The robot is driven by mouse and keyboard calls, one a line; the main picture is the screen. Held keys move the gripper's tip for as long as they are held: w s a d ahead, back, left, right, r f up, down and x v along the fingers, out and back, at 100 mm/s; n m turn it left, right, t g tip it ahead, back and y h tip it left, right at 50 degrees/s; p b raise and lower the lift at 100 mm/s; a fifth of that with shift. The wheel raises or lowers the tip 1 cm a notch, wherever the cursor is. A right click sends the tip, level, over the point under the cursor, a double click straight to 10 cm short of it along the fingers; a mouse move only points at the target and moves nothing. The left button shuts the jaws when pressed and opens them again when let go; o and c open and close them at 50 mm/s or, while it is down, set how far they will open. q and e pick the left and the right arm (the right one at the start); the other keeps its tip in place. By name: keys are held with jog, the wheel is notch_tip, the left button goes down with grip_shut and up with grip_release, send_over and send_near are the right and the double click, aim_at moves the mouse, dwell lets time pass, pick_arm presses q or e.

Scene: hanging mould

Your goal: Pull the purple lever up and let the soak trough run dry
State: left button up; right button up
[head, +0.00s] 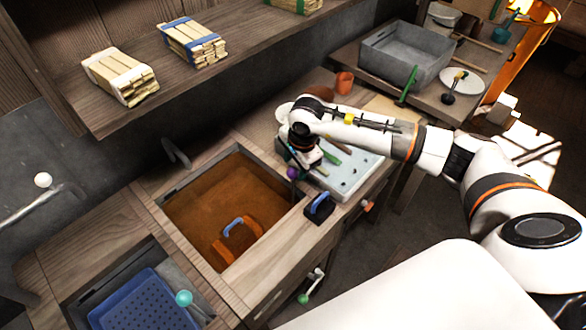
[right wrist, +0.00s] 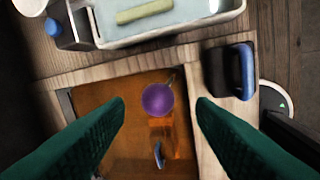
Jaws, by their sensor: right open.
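The purple lever's round knob (head: 292,173) is at the right edge of the soak trough, just below my right gripper (head: 300,160) in the head view. In the right wrist view the purple knob (right wrist: 158,100) lies between the two green fingers of my right gripper (right wrist: 160,106). The fingers are spread apart, and I see no contact with the knob. The soak trough (head: 175,190) holds brown liquid (head: 215,195). A blue-handled piece (head: 238,235) sits in it, and the blue handle also shows in the right wrist view (right wrist: 158,155). My left gripper is out of view.
A black block with a blue handle (head: 319,207) stands on the wood right of the trough. A pale tray (head: 345,178) lies behind it. A blue perforated tray (head: 130,303) and a teal-knobbed lever (head: 184,298) are front left. A shelf (head: 105,125) with wood bundles overhangs the back.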

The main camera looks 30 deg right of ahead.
aim_at(294, 170)
jog(key=f, duration=0.2)
jog(key=w+f, duration=0.1)
jog(key=f, duration=0.2)
jog(key=shift+p, duration=0.35)
jog(key=shift+w, duration=0.1)
grip_shut()
jog(key=shift+r+p, duration=0.7)
jog(key=shift+r, duration=1.55)
jog(key=shift+w, duration=0.2)
jog(key=shift+c, duration=1.8)
grip_release()
jog(key=o, duration=0.3)
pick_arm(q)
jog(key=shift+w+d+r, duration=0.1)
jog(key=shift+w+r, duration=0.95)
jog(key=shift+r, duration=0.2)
pick_arm(e)
jog(key=shift+o, duration=0.3)
jog(key=shift+s, duration=0.25)
